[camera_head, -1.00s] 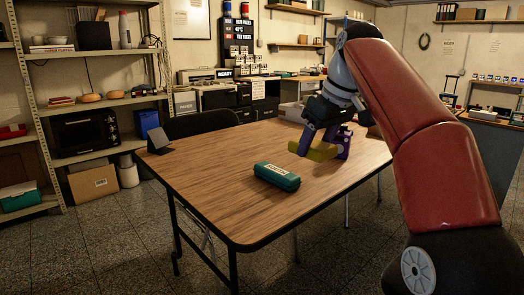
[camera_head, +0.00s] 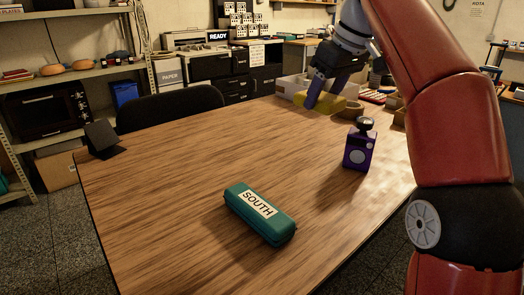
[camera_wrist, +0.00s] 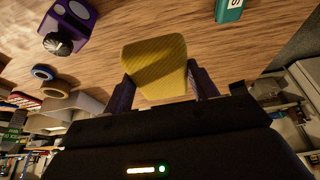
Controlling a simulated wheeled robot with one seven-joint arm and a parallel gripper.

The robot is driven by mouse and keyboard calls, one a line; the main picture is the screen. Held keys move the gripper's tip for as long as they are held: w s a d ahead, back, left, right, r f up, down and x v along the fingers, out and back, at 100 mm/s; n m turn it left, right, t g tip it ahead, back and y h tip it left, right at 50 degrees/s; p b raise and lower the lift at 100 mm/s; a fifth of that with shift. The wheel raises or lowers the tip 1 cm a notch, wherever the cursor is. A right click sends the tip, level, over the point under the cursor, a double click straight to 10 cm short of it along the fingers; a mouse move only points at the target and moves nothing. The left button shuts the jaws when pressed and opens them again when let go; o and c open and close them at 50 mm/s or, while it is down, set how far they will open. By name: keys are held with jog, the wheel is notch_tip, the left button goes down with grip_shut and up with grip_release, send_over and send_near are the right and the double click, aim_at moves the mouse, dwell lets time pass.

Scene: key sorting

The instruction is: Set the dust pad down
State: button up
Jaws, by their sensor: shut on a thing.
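The dust pad (camera_head: 322,103) is a yellow block. My gripper (camera_head: 318,92) is shut on it above the far right part of the wooden table (camera_head: 180,160). In the wrist view the yellow pad (camera_wrist: 155,65) sits between the two purple fingers of my gripper (camera_wrist: 162,88). The pad looks held above the table top; the exact gap is hard to tell.
A teal case (camera_head: 261,213) labelled SOUTH lies at the table's middle front. A purple device with a black knob (camera_head: 358,152) stands right of the pad. A dark stand (camera_head: 102,139) is at the left edge. Trays (camera_head: 290,86) are behind my gripper. The table's left half is mostly clear.

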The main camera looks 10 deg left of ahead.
aim_at(309, 185)
notch_tip(309, 185, down, 20)
jog(key=b, duration=0.9)
jog(key=shift+s+r, duration=0.1)
jog(key=shift+r, duration=0.1)
jog(key=shift+f, duration=0.1)
jog(key=o, duration=1)
jog(key=shift+o, duration=0.2)
jog(key=p+v, duration=0.3)
jog(key=v, duration=0.9)
